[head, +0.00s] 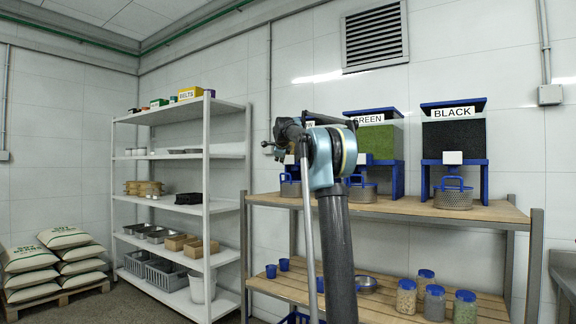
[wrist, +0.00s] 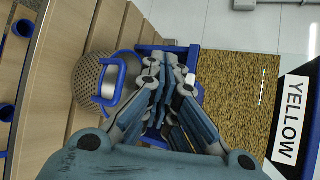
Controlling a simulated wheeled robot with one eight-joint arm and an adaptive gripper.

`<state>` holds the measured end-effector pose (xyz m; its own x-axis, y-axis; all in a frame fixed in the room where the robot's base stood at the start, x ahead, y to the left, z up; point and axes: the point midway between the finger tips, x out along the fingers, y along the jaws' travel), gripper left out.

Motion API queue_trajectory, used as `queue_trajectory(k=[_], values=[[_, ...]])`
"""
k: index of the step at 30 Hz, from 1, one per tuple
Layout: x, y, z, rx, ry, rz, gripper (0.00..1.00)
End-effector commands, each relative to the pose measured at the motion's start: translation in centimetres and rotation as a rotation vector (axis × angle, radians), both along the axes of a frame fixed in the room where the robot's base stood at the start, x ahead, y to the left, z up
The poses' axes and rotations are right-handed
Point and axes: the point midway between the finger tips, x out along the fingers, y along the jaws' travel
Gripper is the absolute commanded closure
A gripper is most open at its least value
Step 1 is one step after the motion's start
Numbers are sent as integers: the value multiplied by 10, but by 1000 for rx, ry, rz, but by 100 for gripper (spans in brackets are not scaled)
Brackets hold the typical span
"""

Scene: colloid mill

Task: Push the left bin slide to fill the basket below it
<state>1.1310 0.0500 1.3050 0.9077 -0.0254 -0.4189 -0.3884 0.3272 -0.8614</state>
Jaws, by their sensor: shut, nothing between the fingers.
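The left bin (wrist: 235,105) holds yellow-brown grain behind a clear front and carries a YELLOW label in the wrist view. In the head view my arm hides most of it. Its basket (wrist: 88,80), perforated metal with a blue handle, sits below the bin; part of the basket shows in the head view (head: 290,189). My gripper (wrist: 165,78) is shut and empty, its fingers in front of the bin's blue stand. A small part of the white slide (wrist: 190,80) shows beside the fingertips. Contact cannot be told.
The GREEN bin (head: 377,140) and BLACK bin (head: 455,135) stand to the right, each with a basket below. The wooden shelf (head: 415,208) bears them. Jars (head: 434,302) and blue cups (head: 284,264) stand on the lower shelf. A white rack (head: 208,180) stands left.

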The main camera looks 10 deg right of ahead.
Motion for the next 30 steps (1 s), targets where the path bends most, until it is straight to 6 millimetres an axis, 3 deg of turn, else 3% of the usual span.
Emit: queue_trajectory(k=[9,30], values=[[18,-15,0,1,0,0,100],[19,-17,0,0,1,0,100]])
